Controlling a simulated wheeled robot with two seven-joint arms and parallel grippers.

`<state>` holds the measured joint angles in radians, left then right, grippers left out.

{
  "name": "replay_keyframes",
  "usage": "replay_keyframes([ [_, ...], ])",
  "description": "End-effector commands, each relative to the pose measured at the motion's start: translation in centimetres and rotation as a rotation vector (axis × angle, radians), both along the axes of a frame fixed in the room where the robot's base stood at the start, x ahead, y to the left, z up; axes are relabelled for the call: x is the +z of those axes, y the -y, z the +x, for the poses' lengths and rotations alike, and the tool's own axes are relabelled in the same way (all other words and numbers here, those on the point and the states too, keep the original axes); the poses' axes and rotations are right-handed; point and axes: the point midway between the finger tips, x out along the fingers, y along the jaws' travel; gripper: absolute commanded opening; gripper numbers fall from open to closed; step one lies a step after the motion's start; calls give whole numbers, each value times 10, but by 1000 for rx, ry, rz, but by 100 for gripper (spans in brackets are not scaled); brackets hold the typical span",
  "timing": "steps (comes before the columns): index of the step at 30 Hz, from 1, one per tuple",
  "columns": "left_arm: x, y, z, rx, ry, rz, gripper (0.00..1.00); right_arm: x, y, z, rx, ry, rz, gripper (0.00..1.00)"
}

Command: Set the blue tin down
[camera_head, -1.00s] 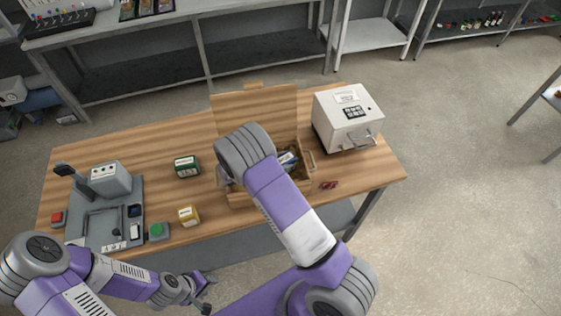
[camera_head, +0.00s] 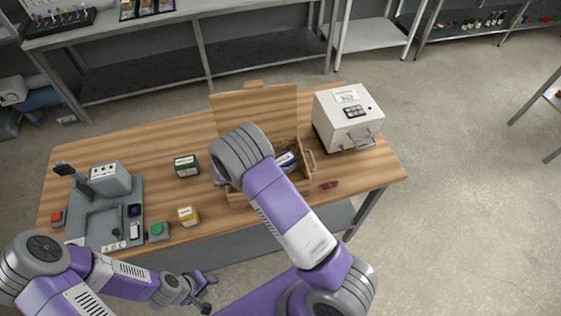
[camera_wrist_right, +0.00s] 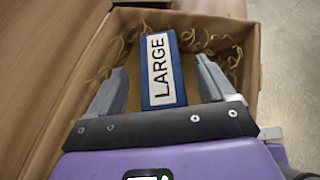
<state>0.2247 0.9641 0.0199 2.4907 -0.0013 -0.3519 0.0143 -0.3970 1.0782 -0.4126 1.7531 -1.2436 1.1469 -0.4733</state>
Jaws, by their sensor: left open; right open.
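The blue tin, marked LARGE on a white label, lies in the wooden box among curly packing strips, in the right wrist view (camera_wrist_right: 160,70). A blue and white part of it shows in the head view (camera_head: 287,160). My right gripper (camera_wrist_right: 163,66) is open, with one finger on each side of the tin and a visible gap on both sides. The wooden box (camera_head: 238,199) has its lid (camera_head: 255,106) raised; my right arm hides part of it and the right gripper in the head view. My left gripper (camera_head: 204,285) is open and empty, in front of the table.
A green tin (camera_head: 187,166) and a yellow tin (camera_head: 188,215) stand left of the box. A white keypad machine (camera_head: 347,118) stands to its right. A dark red item (camera_head: 328,185) lies before the machine. A grey scale station (camera_head: 105,205) is at the table's left.

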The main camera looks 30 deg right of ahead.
Motion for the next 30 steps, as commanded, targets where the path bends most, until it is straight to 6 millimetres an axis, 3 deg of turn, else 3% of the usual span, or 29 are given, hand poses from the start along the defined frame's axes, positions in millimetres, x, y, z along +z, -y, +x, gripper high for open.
replay_keyframes([
  [6,-5,0,0,0,0,0,43,23,-45,-2,4,2,1,83],
  [12,-7,0,0,0,0,0,43,38,-72,-4,2,1,1,83],
  [18,-7,0,0,0,0,0,43,44,-81,-5,1,0,0,83],
  [30,-7,0,0,0,0,0,43,44,-81,-5,0,-1,0,83],
])
